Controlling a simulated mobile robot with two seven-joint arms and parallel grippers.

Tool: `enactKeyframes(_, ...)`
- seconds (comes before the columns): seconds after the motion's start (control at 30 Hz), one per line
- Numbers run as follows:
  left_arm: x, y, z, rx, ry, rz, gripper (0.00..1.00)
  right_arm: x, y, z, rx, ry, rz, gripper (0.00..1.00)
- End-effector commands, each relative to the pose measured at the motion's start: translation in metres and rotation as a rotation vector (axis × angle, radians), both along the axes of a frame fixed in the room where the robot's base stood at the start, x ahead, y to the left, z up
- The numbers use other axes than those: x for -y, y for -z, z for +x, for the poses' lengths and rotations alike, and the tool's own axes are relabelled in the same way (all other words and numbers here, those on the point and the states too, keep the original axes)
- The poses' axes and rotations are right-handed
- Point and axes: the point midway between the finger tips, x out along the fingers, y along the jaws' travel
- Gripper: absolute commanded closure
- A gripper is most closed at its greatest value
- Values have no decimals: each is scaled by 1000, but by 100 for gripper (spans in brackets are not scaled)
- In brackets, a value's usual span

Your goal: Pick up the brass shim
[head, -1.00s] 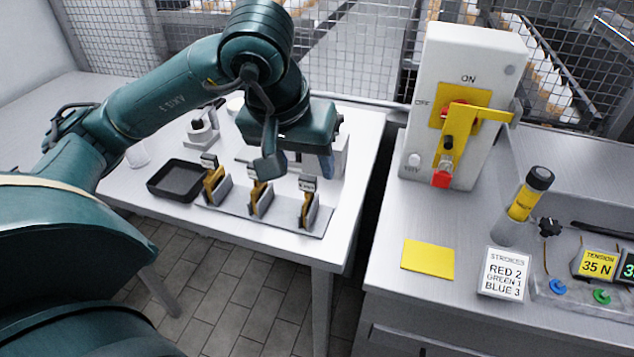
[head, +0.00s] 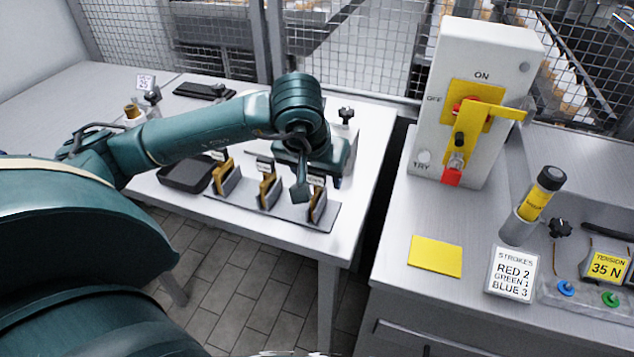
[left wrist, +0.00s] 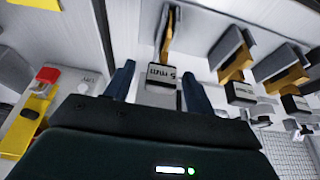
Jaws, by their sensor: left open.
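Three brass-coloured shims stand upright in grey holders on a plate: left (head: 222,177), middle (head: 267,190) and right (head: 318,205). Each holder has a small label. My left gripper (head: 315,187) is open and empty above the right holder, pointing down and partly covering it. In the left wrist view, the label between my open fingers (left wrist: 158,88) seems to read 5 mm, upside down. The nearest shim (left wrist: 168,38) shows just beyond the fingertips, apart from them. The other two shims (left wrist: 237,66) (left wrist: 284,78) are off to the right there. My right gripper is not in view.
A black tray (head: 185,172) sits left of the holders. Behind my arm are a black flat item (head: 205,90) and a small stand. Right, across a gap, a bench carries a white switch box (head: 481,60), a yellow card (head: 435,256) and a strokes sign (head: 512,274).

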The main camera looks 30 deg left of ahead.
Motion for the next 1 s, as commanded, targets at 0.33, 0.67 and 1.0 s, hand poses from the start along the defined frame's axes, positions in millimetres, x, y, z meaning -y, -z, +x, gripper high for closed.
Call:
enactKeyframes(0.33,-1,11,4,1,0,0,45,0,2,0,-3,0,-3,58)
enactKeyframes(0.67,-1,10,4,1,-1,-1,72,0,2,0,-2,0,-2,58)
enactKeyframes(1.0,-1,10,4,1,-1,-1,94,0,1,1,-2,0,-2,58)
